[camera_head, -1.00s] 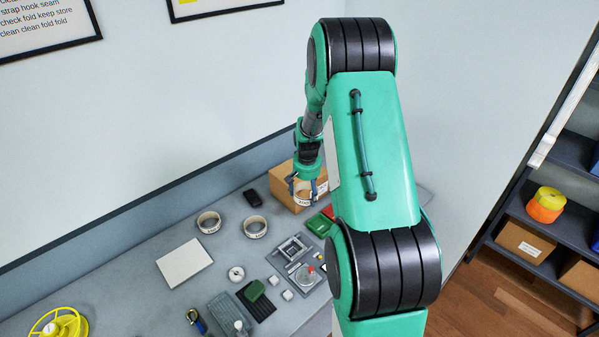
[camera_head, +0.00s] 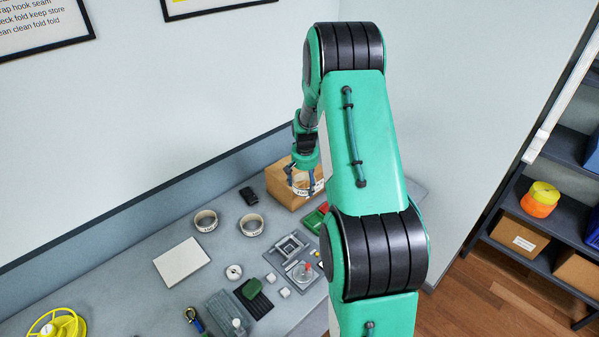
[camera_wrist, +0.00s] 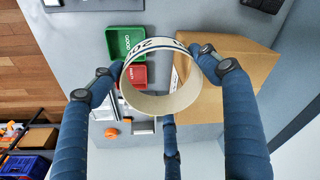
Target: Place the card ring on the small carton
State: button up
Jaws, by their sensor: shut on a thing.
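My gripper (camera_head: 303,181) is shut on the card ring (camera_head: 301,190), a pale ring with dark printed letters on its band. In the wrist view the ring (camera_wrist: 136,104) sits between the two blue fingertips. The small carton (camera_head: 282,189), a brown box, stands at the back of the bench. In the wrist view the carton (camera_wrist: 232,85) lies right of and beyond the ring, partly hidden by a finger. In the head view the ring overlaps the carton's front side. I cannot tell whether they touch.
Two similar rings (camera_head: 206,221) and (camera_head: 251,225) lie on the bench, near a black object (camera_head: 249,196) and a white card (camera_head: 182,262). A green bin (camera_wrist: 125,43) and a red bin (camera_wrist: 133,76) stand beside the carton. Grey fixtures (camera_head: 290,247) are in front.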

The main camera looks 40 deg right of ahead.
jog(key=w+d, duration=0.2)
jog(key=w, duration=0.1)
jog(key=w+d+p, duration=0.1)
jog(key=w+d, duration=0.1)
jog(key=w, duration=0.1)
jog(key=w+d+f, duration=0.1)
jog(key=w+d, duration=0.2)
jog(key=w, duration=0.1)
jog(key=shift+f, duration=0.1)
jog(key=shift+f+p, duration=0.45)
jog(key=shift+f, duration=1.25)
jog(key=shift+f, duration=0.15)
jog(key=o, duration=0.8)
jog(key=r, duration=0.4)
jog(key=s+r+b, duration=0.1)
jog(key=r, duration=0.3)
jog(key=a+r, duration=0.1)
jog(key=r, duration=0.3)
jog(key=shift+s+r, duration=0.1)
jog(key=shift+s, duration=0.05)
